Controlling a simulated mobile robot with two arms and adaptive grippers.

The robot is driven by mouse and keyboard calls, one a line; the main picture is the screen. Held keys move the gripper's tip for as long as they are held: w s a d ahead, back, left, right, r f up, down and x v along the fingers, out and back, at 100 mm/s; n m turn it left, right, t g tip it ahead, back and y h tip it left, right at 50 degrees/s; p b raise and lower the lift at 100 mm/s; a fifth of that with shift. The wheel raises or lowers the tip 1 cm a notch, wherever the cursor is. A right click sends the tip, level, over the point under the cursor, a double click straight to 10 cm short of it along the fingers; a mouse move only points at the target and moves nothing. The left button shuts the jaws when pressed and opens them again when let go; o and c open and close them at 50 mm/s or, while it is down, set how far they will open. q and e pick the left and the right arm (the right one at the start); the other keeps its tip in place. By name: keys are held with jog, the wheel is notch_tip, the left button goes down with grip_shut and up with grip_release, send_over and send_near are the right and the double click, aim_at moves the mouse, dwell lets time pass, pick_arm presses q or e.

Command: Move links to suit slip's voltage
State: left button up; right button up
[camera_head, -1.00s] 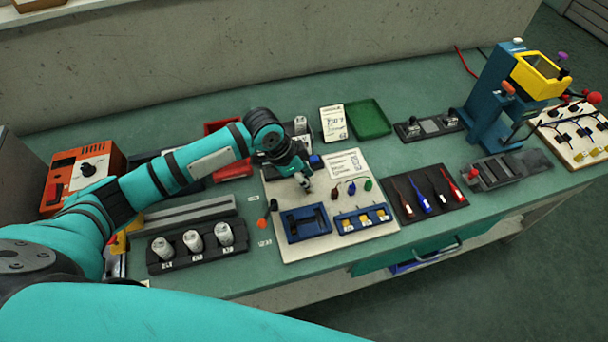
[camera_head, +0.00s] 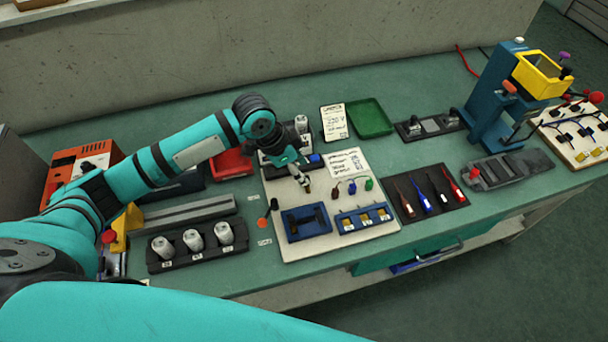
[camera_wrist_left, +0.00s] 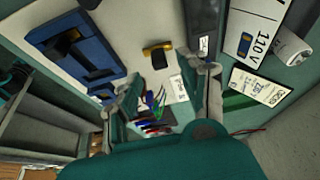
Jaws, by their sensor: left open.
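My left gripper (camera_head: 304,181) is open above the white board (camera_head: 285,246); its two fingers also show in the left wrist view (camera_wrist_left: 168,92). Ahead of the fingers in that view, a small black and brass link (camera_wrist_left: 157,50) lies on the board, apart from them. A blue block with dark slots (camera_head: 306,223) is on the board; it also shows in the left wrist view (camera_wrist_left: 75,50). A blue holder with several yellow pieces (camera_head: 362,218) sits beside it. My right gripper is not in view.
A dark rack with three pale cylinders (camera_head: 192,243) stands left of the board. A screwdriver mat (camera_head: 430,194) and blue press (camera_head: 496,95) are to the right. A green tray (camera_head: 369,118) is behind. A label in the left wrist view reads 110V (camera_wrist_left: 258,36).

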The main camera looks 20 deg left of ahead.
pick_arm(q)
jog(key=v, duration=0.8)
jog(key=shift+s+r, duration=0.1)
